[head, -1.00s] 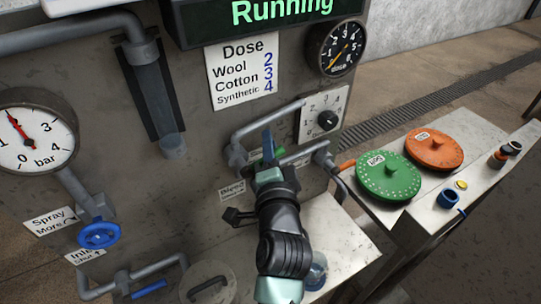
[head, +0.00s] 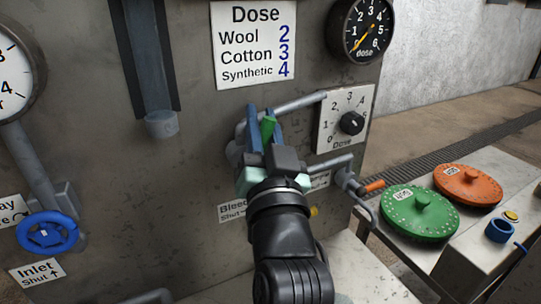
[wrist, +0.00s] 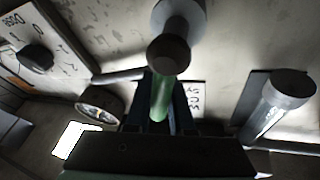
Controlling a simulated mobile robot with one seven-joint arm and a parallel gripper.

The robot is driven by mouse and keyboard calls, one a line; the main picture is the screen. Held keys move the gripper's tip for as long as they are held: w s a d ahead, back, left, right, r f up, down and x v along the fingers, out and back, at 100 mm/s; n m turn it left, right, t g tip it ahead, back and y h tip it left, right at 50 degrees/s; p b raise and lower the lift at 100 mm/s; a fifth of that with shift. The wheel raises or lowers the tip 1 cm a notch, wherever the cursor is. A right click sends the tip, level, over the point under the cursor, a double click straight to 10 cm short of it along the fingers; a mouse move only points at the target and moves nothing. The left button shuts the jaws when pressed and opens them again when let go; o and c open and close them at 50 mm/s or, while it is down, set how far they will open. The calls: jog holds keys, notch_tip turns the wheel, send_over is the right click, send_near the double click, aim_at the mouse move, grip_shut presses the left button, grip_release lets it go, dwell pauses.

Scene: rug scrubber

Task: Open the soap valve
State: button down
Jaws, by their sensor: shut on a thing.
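The green valve lever (head: 268,130) is on the pipework under the dose sign, on the grey machine panel. My gripper (head: 263,122) is shut on it, with blue fingers on either side. The lever's upper end shows between the fingertips. In the wrist view the green lever (wrist: 162,98) lies between the dark fingers, below a round grey pipe end. The valve body is mostly hidden behind my gripper. A sign partly behind my wrist is unreadable.
The dose dial (head: 352,123) and dose gauge (head: 360,28) are right of the lever. An orange-handled valve (head: 372,186) sits lower right. A blue handwheel (head: 47,232) is at left. Green (head: 421,212) and orange (head: 468,184) lids lie on the side bench. A bleed label (head: 232,211) is below.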

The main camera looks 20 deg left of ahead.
jog(key=shift+s+a+r+n+g+y+b, duration=0.2)
jog(key=shift+n+y+b, duration=0.25)
jog(key=shift+n+b, duration=0.5)
jog(key=shift+s+a+f+n+g+y+b, duration=0.15)
jog(key=shift+s+a+n+y+b, duration=0.2)
jog(key=shift+n+b, duration=0.6)
jog(key=shift+s+a+r+n+g+y+b, duration=0.2)
jog(key=shift+n+y+b, duration=0.3)
jog(key=shift+n+b, duration=0.45)
jog(key=shift+s, duration=0.1)
jog(key=c, duration=0.8)
grip_release()
jog(key=shift+d, duration=0.1)
jog(key=b+v, duration=0.2)
jog(key=v, duration=1.1)
jog(key=shift+f, duration=0.1)
